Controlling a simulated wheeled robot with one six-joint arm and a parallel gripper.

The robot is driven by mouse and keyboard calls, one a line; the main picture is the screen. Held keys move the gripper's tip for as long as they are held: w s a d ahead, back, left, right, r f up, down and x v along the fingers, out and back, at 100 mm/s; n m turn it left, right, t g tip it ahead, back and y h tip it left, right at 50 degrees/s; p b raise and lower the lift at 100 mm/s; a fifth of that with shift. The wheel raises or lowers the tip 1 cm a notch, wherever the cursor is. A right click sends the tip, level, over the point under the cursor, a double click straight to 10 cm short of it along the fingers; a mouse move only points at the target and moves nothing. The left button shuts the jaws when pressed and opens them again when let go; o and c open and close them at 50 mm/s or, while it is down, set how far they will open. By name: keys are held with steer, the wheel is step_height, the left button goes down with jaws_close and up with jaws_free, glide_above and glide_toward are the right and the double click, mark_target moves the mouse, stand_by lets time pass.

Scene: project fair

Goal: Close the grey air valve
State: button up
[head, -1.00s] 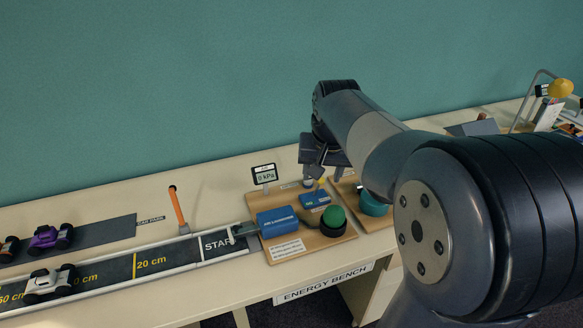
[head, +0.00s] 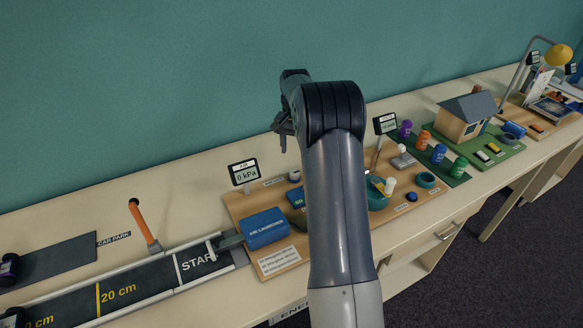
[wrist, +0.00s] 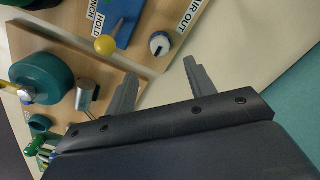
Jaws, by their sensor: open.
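The likely air valve is a small pale knob with a dark mark (wrist: 160,43) beside the AIR OUT label (wrist: 189,14) in the wrist view. In the head view the knob (head: 294,175) sits at the back of the wooden launcher board (head: 235,207). My gripper (head: 283,128) is above and behind the board. In the wrist view my gripper (wrist: 159,70) is open and empty, its fingers apart, with the knob beyond the tips and not touched. A gauge (head: 244,173) reads 0 kPa.
A blue lever block with a yellow ball (wrist: 105,45) is next to the knob. The blue air launcher (head: 264,228) and START track (head: 195,262) lie left. A second board with a teal round part (wrist: 42,80) adjoins. A model house (head: 468,117) stands right. My arm hides part of the board.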

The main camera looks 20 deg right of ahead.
mark_target(295, 173)
step_height(295, 173, down, 9)
steer(key=shift+p, duration=0.7)
steer(key=shift+c, duration=0.3)
steer(key=c, duration=0.9)
